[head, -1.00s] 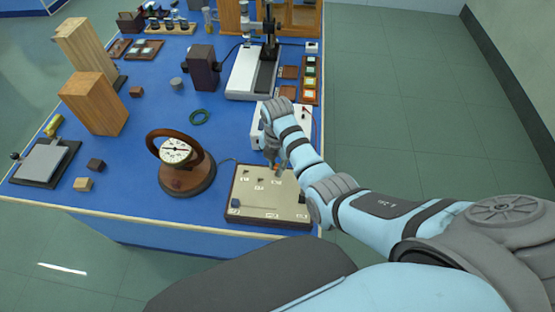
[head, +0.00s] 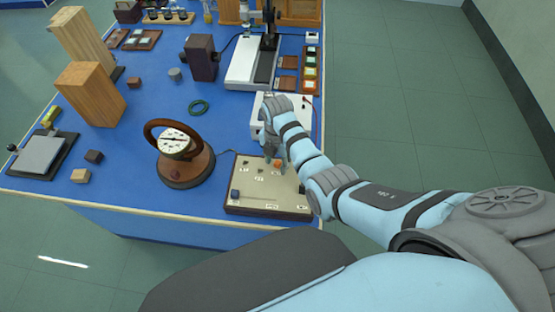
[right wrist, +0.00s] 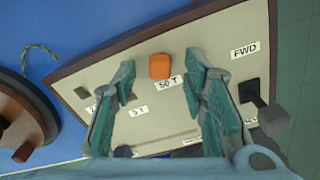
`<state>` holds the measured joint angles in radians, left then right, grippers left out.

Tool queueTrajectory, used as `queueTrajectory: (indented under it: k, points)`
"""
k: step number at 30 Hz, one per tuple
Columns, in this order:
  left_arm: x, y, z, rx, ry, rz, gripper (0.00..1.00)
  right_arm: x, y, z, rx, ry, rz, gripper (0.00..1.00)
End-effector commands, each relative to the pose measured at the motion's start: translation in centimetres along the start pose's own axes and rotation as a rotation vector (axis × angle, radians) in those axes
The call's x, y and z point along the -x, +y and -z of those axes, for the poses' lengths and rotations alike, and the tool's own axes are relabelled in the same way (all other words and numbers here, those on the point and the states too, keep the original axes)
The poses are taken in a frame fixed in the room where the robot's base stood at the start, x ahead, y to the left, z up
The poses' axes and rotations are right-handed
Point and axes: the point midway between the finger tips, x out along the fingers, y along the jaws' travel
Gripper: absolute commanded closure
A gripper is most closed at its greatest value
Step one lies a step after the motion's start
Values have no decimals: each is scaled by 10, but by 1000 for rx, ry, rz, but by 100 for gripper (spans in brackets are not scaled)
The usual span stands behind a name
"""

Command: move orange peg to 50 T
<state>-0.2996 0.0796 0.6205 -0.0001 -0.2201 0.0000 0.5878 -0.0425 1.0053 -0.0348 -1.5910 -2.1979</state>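The orange peg (right wrist: 160,66) stands on the beige panel (right wrist: 95,70), right beside the "50 T" label (right wrist: 166,82). In the head view the peg (head: 278,163) shows as a small orange spot under my right gripper (head: 273,152). In the right wrist view my right gripper (right wrist: 160,65) is open, with one teal finger on each side of the peg and gaps between. The fingers do not hold it. More "T" labels show to the left, partly hidden by the left finger. My left gripper is not in view.
A "FWD" label (right wrist: 244,51) and a black lever (right wrist: 262,105) are on the panel's right side. A round brown-based dial meter (head: 185,165) stands left of the panel. A white box (head: 262,128) is behind it. Wooden blocks (head: 92,95) stand farther left.

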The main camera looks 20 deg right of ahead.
Motion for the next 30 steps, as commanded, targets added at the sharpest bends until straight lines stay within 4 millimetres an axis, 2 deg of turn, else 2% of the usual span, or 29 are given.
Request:
queueTrajectory:
  k: [5,8,15,18,30]
  points:
    - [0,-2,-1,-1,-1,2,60,0,0,0,0,0,0,61]
    - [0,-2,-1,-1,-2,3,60,8,1,0,0,-1,-2,61]
    - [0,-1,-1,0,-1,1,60,59,1,0,1,-2,-3,61]
    - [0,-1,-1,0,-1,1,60,72,0,0,1,-1,-3,61]
    - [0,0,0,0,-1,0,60,75,0,0,0,0,0,61]
